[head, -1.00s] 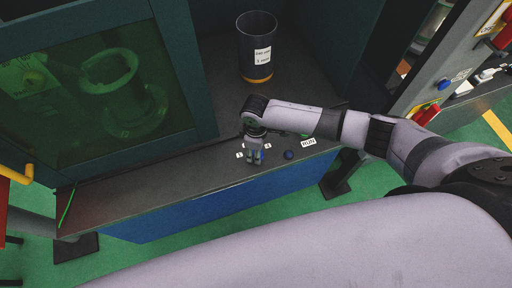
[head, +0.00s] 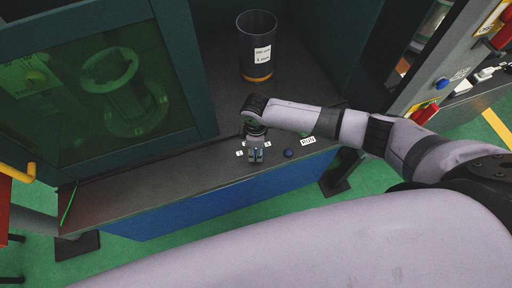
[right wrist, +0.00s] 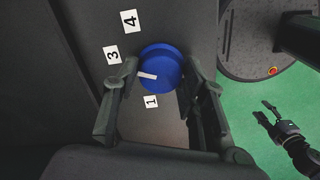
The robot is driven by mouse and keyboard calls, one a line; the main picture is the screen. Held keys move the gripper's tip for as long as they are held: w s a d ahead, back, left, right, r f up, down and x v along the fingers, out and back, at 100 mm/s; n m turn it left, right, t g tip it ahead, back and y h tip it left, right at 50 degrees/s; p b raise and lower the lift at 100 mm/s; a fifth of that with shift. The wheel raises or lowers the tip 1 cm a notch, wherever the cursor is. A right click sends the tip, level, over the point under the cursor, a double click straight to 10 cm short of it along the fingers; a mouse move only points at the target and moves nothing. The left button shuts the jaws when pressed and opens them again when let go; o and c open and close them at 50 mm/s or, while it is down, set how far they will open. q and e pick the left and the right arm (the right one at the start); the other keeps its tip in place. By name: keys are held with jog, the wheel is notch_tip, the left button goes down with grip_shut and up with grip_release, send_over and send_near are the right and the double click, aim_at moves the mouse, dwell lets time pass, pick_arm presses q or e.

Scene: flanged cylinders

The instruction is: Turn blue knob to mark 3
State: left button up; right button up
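The blue knob (right wrist: 160,68) with a white pointer line sits on the dark panel in the right wrist view. Its pointer aims left, between label 3 (right wrist: 112,54) and label 1 (right wrist: 151,101), toward my left-hand finger. Label 4 (right wrist: 130,20) is above; any label behind that finger is hidden. My right gripper (right wrist: 161,68) is open, its fingers on either side of the knob. The left-hand finger looks slightly apart; I cannot tell whether the other touches. In the head view the right gripper (head: 256,156) hides most of the knob. My left gripper (right wrist: 269,112) is open and empty over the floor.
A small round blue button (head: 289,153) and a RUN label (head: 308,140) are just right of the gripper. A dark clear-walled container (head: 257,50) stands behind on the ledge. A green-tinted window (head: 60,95) fills the left.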

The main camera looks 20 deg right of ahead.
jog(key=o, duration=0.4)
notch_tip(320, 180, up, 12)
dwell(0.6)
dwell(0.4)
